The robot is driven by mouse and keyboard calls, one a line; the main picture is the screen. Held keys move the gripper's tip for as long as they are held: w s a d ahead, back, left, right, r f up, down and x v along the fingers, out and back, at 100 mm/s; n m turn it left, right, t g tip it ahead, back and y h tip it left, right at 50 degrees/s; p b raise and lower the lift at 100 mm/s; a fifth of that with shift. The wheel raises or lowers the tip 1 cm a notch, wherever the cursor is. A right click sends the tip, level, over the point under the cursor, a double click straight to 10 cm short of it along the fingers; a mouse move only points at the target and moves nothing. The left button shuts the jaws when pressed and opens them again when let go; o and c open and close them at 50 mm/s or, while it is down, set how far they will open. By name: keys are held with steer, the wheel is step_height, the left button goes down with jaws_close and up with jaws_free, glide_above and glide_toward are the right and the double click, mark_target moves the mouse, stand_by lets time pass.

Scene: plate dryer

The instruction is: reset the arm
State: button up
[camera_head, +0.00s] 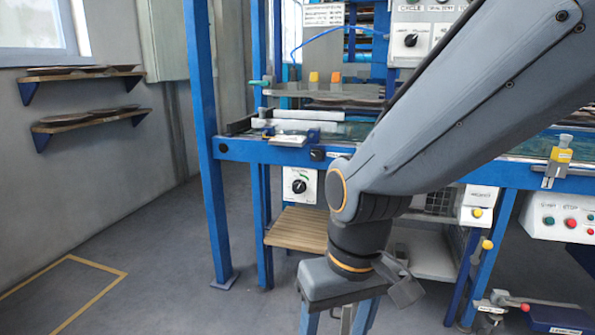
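My arm crosses the right half of the view from the top right corner and bends down at the centre. My gripper (338,321) hangs at the bottom centre, pointing down. Its two blue fingers stand apart with a gap between them, and their tips are cut off by the lower edge of the picture. No held object shows in the visible part of the gap. The gripper is in front of the blue-framed dryer machine (207,130), left of its lower right leg.
A slatted wooden shelf (297,228) sits low in the machine frame. A control box with buttons (558,221) is at the right, above a red-handled tool (513,301). Two wall shelves hold plates at the left. The floor at left is clear, with a yellow marked outline.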

steer(key=s+d+r+m+h+p, duration=0.1)
steer(key=d+r+m+p, duration=0.3)
steer(key=d+r+p, duration=0.9)
step_height(320, 180, up, 4)
steer(key=s+p, duration=0.1)
steer(key=p, duration=0.7)
steer(key=shift+d, duration=0.15)
steer(key=shift+s+d+r, duration=0.15)
steer(key=shift+r, duration=0.05)
steer(key=shift+c, duration=0.5)
